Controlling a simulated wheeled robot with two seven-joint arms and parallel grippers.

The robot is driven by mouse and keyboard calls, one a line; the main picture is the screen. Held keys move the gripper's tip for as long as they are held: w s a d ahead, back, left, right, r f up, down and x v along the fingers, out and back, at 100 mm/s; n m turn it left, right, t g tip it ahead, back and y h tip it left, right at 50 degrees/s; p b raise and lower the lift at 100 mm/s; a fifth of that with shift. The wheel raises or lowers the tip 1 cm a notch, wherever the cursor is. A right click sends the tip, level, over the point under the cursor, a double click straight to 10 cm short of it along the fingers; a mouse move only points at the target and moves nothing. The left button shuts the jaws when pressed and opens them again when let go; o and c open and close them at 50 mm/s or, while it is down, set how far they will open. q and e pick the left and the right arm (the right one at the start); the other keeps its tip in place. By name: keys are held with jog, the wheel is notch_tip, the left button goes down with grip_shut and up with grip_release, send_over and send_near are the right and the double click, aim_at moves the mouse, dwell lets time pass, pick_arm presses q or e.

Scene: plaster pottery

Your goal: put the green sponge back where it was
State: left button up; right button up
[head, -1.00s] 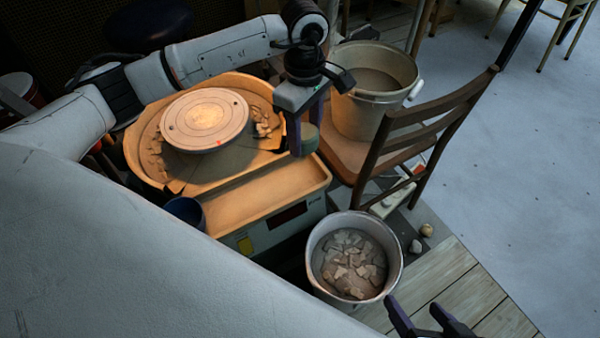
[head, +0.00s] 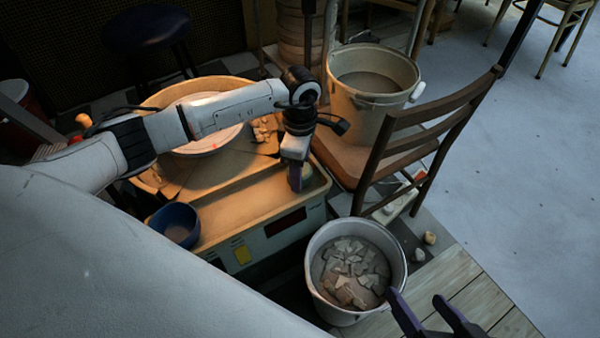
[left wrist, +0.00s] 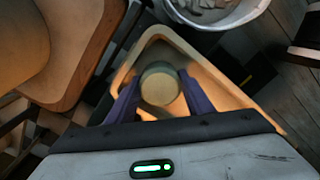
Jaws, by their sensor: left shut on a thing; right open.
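My left gripper (head: 295,183) points down over the front right part of the tan tray (head: 235,205) of the pottery wheel. In the left wrist view its two fingers close on the sponge (left wrist: 160,85), a round, dull green-yellow piece. In the head view the sponge is hidden by the gripper. The tray rim surrounds the sponge in the left wrist view (left wrist: 205,66); I cannot tell whether the sponge touches the tray floor. My right gripper (head: 415,300) is open and empty at the bottom, right of the bucket of shards.
A blue bowl (head: 176,224) stands at the tray's left. A bucket of shards (head: 313,262) stands in front of the wheel. A chair (head: 425,135) holds a large bucket (head: 345,105) to the right. Clay scraps (head: 263,130) lie beside the wheel head.

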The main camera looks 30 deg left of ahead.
pick_arm(q)
jog(key=shift+f, duration=0.2)
jog(key=o, duration=1)
pick_arm(e)
jog(key=shift+s+a, duration=0.1)
jog(key=shift+s, duration=0.15)
